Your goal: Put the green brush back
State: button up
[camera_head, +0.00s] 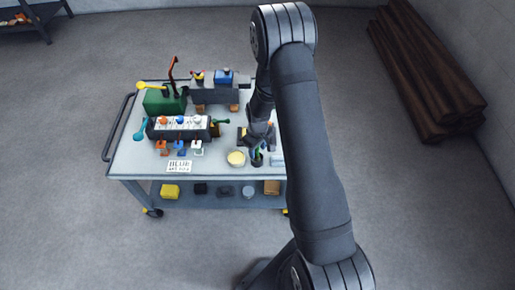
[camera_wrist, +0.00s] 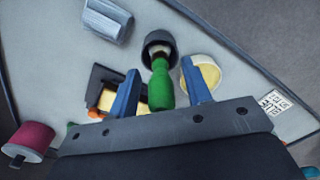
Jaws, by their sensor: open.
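The green brush (camera_wrist: 161,88) shows in the wrist view with its green handle toward me and its pale narrow part at the mouth of a dark round cup (camera_wrist: 148,38). It appears to stand in the cup; how deep it goes is hidden. My gripper (camera_wrist: 161,84) is open, with one blue finger on each side of the green handle and gaps visible on both sides. In the head view, my gripper (camera_head: 257,137) is above the front right part of the cart, just over the small dark cup (camera_head: 257,159), where a bit of green shows.
A pale yellow round dish (camera_head: 236,158) stands beside the cup. The grey cart top (camera_head: 135,160) also holds a white sign (camera_head: 179,167), a green lever box (camera_head: 164,102) and a row of knobs (camera_head: 179,122). Open floor surrounds the cart.

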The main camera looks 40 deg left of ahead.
jog(key=shift+r, duration=0.1)
notch_tip(320, 180, up, 12)
jog(key=shift+w+r, duration=0.1)
dwell(0.4)
jog(key=shift+f, duration=4.9)
jog(key=shift+f, duration=0.1)
